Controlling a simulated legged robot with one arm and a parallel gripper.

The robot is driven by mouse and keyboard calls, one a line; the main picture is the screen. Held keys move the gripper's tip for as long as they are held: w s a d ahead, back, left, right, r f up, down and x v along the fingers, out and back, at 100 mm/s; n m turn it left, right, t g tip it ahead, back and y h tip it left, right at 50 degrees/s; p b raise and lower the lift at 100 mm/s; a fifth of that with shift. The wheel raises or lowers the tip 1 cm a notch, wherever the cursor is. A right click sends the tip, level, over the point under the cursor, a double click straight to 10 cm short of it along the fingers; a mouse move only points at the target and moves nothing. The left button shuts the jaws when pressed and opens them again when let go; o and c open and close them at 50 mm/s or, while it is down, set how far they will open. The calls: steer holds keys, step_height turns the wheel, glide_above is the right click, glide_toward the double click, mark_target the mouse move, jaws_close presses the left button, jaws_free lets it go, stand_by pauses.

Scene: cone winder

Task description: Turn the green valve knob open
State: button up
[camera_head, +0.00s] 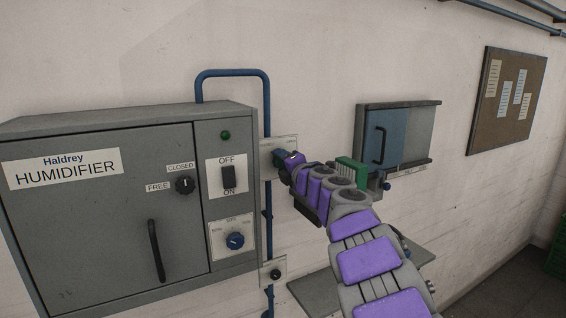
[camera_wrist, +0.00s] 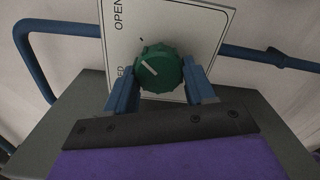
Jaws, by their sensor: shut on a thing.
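The green valve knob (camera_wrist: 160,70) shows in the wrist view in front of a white plate (camera_wrist: 195,25). The plate carries the word OPEN and a second word partly hidden, ending in ED. A pale pointer line on the knob slants toward the upper left. My gripper (camera_wrist: 162,82) is shut on the knob, one blue finger on each side. In the head view my gripper (camera_head: 284,158) is at the plate (camera_head: 292,142) on the blue pipe, and it hides most of the knob there.
The grey Haldrey humidifier cabinet (camera_head: 100,225) stands left of my gripper, with an OFF/ON switch (camera_head: 229,177) and a blue dial (camera_head: 235,240). Blue pipe (camera_head: 266,110) runs down the wall. A sliding-door wall box (camera_head: 395,135) and a grey shelf (camera_head: 315,290) are to the right.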

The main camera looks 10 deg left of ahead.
steer(key=shift+r+m, duration=0.15)
steer(key=shift+m, duration=0.45)
steer(key=o, duration=1)
steer(key=shift+w+f, duration=0.25)
steer(key=shift+w, duration=0.15)
steer(key=shift+o, duration=0.2)
steer(key=b+v, duration=0.5)
steer(key=v, duration=1.2)
steer(key=shift+s, duration=0.3)
steer(key=shift+a, duration=0.1)
